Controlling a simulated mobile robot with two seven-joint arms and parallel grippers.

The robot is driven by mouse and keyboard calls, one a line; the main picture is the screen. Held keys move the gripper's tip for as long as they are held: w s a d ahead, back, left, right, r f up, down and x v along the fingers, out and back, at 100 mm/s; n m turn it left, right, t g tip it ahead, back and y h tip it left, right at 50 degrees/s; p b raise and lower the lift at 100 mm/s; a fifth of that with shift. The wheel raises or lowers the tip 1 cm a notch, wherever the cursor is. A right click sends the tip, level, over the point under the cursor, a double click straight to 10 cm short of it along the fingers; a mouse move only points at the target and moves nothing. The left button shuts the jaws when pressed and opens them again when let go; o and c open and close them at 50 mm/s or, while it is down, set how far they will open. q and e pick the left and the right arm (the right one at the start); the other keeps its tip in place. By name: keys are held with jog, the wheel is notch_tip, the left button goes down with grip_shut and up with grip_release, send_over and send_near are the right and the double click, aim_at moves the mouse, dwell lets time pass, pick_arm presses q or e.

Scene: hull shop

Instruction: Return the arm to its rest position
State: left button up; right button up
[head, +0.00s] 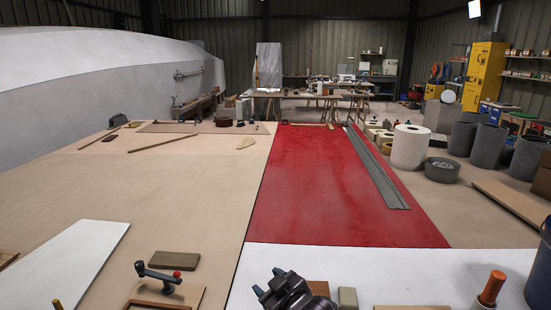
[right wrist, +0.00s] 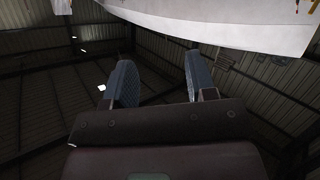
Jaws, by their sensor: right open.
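My right gripper (head: 270,282) shows at the bottom middle of the head view, above the near white surface. Its two dark blue fingertips stand apart with nothing between them. In the right wrist view the gripper (right wrist: 158,85) is open and empty, its fingers pointing up toward the dark shed roof. My left gripper is not in the head view.
A red panel (head: 310,190) covers the middle of the bench, with grey strips (head: 378,170) along its right side. A clamp-like tool (head: 158,275), an orange-handled tool (head: 491,288) and small blocks lie near the front. The tan bench top (head: 170,190) is mostly clear.

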jog(key=s+d+f+m+t+h, duration=0.1)
jog(key=s+d+f+m+h, duration=0.3)
jog(key=d, duration=0.6)
jog(key=s+d+f+m+t+h, duration=0.1)
jog(key=s+d+f+m+t, duration=0.15)
jog(key=s+d+f, duration=0.55)
jog(key=s+d+f+m+g+h, duration=0.1)
jog(key=s+d+f+g, duration=0.1)
jog(key=s+d, duration=0.3)
jog(key=s+d+f+m+g+h, duration=0.1)
jog(key=s+d+f+g+h, duration=0.1)
jog(key=s+d+f, duration=0.3)
jog(key=s+d, duration=0.1)
jog(key=s, duration=0.3)
jog(key=shift+f+m, duration=0.15)
jog(key=shift+m, duration=0.2)
